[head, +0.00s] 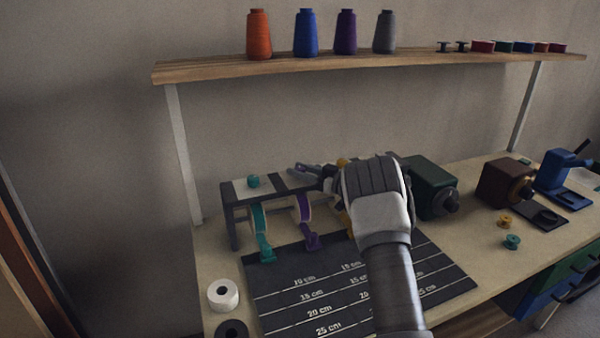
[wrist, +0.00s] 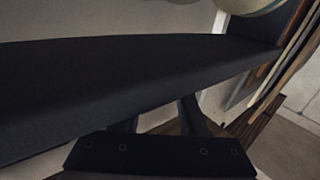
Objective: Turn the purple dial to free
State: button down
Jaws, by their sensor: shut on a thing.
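A dark ribbon rack (head: 233,215) stands at the back left of the bench. A purple ribbon roll (head: 303,209) hangs in it, its purple ribbon end (head: 311,241) at the front. My gripper (head: 302,172) reaches in from the right, low over the rack's top above the purple roll. Its jaws are shut on the purple dial, which they mostly hide; its setting cannot be read. A teal dial (head: 253,181) on a pale panel is left of my gripper. In the wrist view, a dark surface fills most of the picture and the dial does not show.
A teal ribbon (head: 263,245) hangs left of the purple one; a yellow dial (head: 342,162) is partly behind my gripper. A dark measuring mat (head: 290,302) lies in front. A green machine (head: 430,178) stands right of my arm. A shelf (head: 210,70) with thread cones spans above.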

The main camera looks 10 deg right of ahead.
jog(key=shift+r+n+g+y, duration=0.1)
jog(key=shift+n+g+y, duration=0.6)
jog(key=shift+g, duration=0.1)
jog(key=shift+n+g, duration=0.3)
jog(key=shift+g, duration=0.1)
jog(key=shift+c, duration=2.2)
grip_release()
jog(key=v, duration=1.7)
jog(key=shift+d+f, duration=0.25)
jog(key=shift+f, duration=0.1)
